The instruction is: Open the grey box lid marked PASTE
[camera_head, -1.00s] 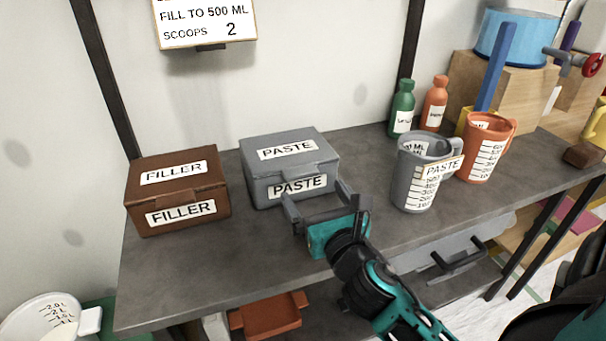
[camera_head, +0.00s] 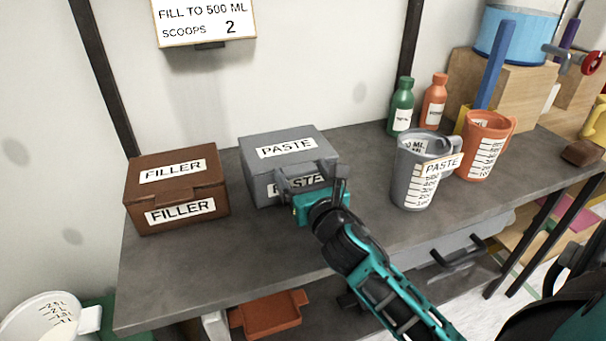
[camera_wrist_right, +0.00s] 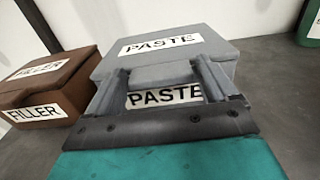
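The grey PASTE box (camera_head: 262,185) stands on the bench with its lid (camera_head: 300,140) down. The lid has a label on top and a front lip, which shows in the right wrist view (camera_wrist_right: 160,74). My right gripper (camera_head: 311,176) is at the box's front, partly covering its front label. Its fingers are spread, one toward each side of the lip; I cannot tell whether they touch it. The right wrist view shows the spread fingers (camera_wrist_right: 163,74) in front of the box. My left gripper is not in view.
A brown FILLER box (camera_head: 178,192) stands just left of the grey box. A grey PASTE jug (camera_head: 407,180) and an orange jug (camera_head: 484,150) stand to the right, with green (camera_head: 401,108) and orange (camera_head: 434,105) bottles behind. Bare bench (camera_head: 250,245) lies in front.

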